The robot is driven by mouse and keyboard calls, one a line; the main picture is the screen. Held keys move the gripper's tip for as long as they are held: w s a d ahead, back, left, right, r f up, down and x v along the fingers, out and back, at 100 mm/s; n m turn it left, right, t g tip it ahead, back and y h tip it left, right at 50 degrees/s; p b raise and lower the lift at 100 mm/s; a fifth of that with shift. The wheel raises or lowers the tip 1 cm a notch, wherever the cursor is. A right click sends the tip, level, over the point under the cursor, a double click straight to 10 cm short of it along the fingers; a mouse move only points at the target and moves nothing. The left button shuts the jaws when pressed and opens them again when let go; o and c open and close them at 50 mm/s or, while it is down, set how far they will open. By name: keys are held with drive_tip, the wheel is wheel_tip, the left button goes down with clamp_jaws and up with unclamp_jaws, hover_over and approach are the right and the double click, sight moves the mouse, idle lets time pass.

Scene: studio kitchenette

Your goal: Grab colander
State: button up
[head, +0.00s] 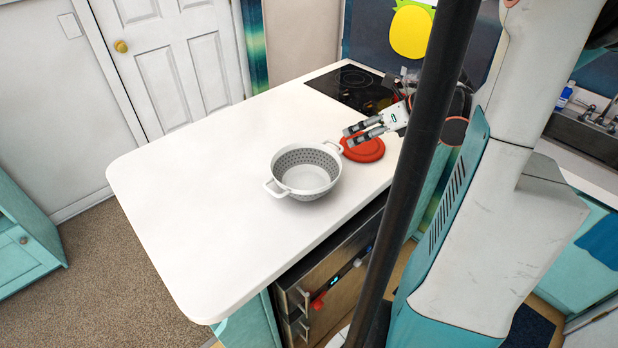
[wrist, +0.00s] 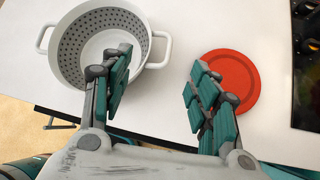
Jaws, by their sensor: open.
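The colander (head: 304,171) is white with a grey perforated inside and two side handles. It stands upright and empty on the white counter. It also shows in the wrist view (wrist: 72,58) at upper left, with my left finger in front of part of it. My gripper (head: 354,136) is open and empty, to the right of the colander in the head view and above the red disc. In the wrist view my gripper (wrist: 160,85) has its fingers spread, the left one overlapping the colander's right side and the right one overlapping the red disc. No contact with the colander is clear.
A red round disc (head: 364,150) lies flat right of the colander. A black cooktop (head: 352,86) is set in the counter's far end. The white counter (head: 190,170) is bare to the left. An oven (head: 325,290) is below its front edge.

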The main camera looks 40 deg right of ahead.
drive_tip(key=b+x, duration=0.4)
drive_tip(key=x, duration=0.7)
drive_tip(key=shift+s+f, duration=0.15)
drive_tip(key=shift+s, duration=0.1)
drive_tip(key=shift+w+a+f, duration=0.1)
drive_tip(key=shift+w+f, duration=0.15)
drive_tip(key=shift+w, duration=0.1)
drive_tip(key=shift+c, duration=0.2)
drive_tip(key=c, duration=1.2)
